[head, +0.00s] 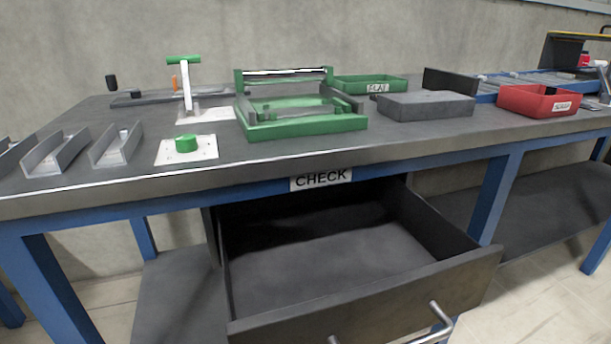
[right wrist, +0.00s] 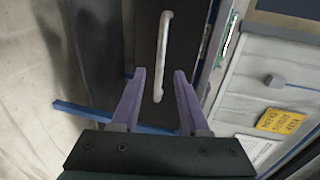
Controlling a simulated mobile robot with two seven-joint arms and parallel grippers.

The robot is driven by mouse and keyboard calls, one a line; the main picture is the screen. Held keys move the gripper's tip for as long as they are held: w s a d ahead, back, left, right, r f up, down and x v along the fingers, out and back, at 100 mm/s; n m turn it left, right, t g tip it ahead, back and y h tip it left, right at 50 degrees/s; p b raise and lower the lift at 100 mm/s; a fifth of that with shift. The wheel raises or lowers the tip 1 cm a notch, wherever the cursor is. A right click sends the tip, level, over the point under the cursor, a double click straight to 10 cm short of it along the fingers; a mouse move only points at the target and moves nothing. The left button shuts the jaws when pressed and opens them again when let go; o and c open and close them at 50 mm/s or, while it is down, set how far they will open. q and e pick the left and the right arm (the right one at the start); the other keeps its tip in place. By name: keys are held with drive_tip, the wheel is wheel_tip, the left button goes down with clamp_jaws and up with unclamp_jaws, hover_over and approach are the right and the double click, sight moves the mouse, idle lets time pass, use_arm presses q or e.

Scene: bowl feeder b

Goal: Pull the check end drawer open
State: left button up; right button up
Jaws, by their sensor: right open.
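The check end drawer (head: 340,262) hangs well out from under the bench, below the CHECK label (head: 321,179). Its dark inside shows and looks empty. Its metal bar handle (head: 438,314) shows on the front panel at the bottom of the head view, partly cut off by the picture edge. In the right wrist view, my right gripper (right wrist: 160,74) is open, with its purple fingers apart and nothing gripped. A pale bar handle (right wrist: 163,50) lies in line with the gap; its depth against the fingertips is unclear. My left gripper is not in view.
The bench top (head: 380,140) carries a green fixture (head: 303,124), a green tray (head: 350,84), a red bin (head: 538,100), a grey block (head: 426,105) and metal channels (head: 117,146). Blue bench legs (head: 495,194) stand beside the drawer. A lower shelf (head: 545,207) lies to the right.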

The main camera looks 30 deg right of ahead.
drive_tip(key=shift+v, duration=1.9)
drive_tip(key=shift+w, duration=0.1)
